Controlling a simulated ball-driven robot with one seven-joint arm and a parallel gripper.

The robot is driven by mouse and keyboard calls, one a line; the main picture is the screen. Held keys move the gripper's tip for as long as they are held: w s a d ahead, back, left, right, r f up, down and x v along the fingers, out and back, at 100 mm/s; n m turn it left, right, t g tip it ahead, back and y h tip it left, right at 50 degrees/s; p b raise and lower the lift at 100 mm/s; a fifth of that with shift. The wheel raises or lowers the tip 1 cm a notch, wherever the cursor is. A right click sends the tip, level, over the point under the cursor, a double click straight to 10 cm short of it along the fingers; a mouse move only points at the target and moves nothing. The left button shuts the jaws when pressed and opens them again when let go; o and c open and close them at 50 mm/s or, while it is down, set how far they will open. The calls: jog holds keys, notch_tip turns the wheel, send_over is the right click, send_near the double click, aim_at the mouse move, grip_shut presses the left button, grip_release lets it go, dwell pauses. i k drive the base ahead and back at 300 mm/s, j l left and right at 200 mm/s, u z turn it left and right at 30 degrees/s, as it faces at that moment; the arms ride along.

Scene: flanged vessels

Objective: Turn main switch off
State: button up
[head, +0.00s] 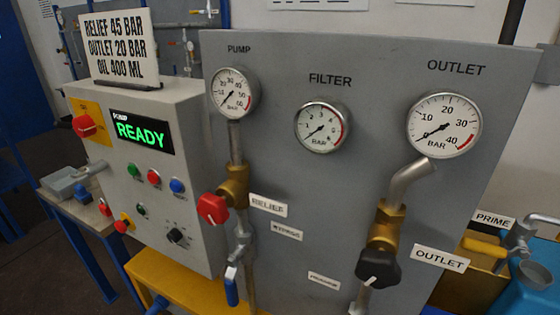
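The main switch (84,125) looks to be the red rotary knob on a yellow plate, at the upper left of the grey control box (191,190). The exact angle of its handle is too small to tell. To its right, a black display (141,132) shows READY in lit green letters. My gripper is not in view, and nothing is seen touching the switch.
Below the display are coloured buttons, a red knob on yellow (123,223) and a black selector (177,236). A sign (119,45) stands on the box. To the right, a grey panel (310,190) carries gauges and valves.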

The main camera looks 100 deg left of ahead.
aim_at(83, 125)
jog(key=u, duration=3)
